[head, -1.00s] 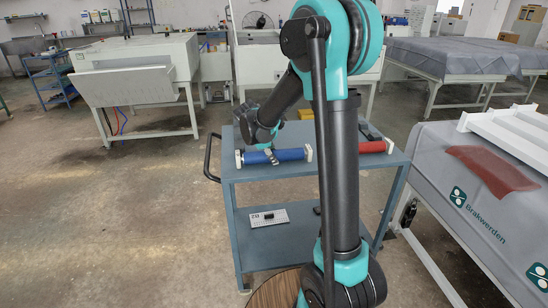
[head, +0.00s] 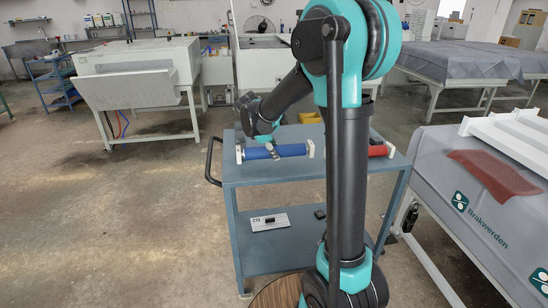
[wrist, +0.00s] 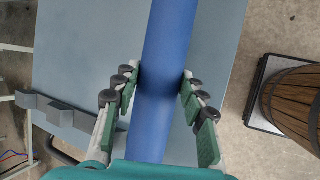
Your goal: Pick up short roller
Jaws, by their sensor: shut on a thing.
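A blue roller (head: 290,150) with pale end pieces lies level over the left part of the blue-grey cart (head: 300,175). In the head view it appears slightly above the cart top. My gripper (head: 272,152) is around its middle and closed on it. In the wrist view the blue roller (wrist: 165,50) runs lengthwise between the two fingers of my gripper (wrist: 160,76). A red roller (head: 377,151) lies on the cart's right side, partly hidden behind my arm.
The cart's lower shelf holds a white panel (head: 268,226). A grey-covered table (head: 440,170) stands close on the right. The floor (head: 110,220) on the left is free.

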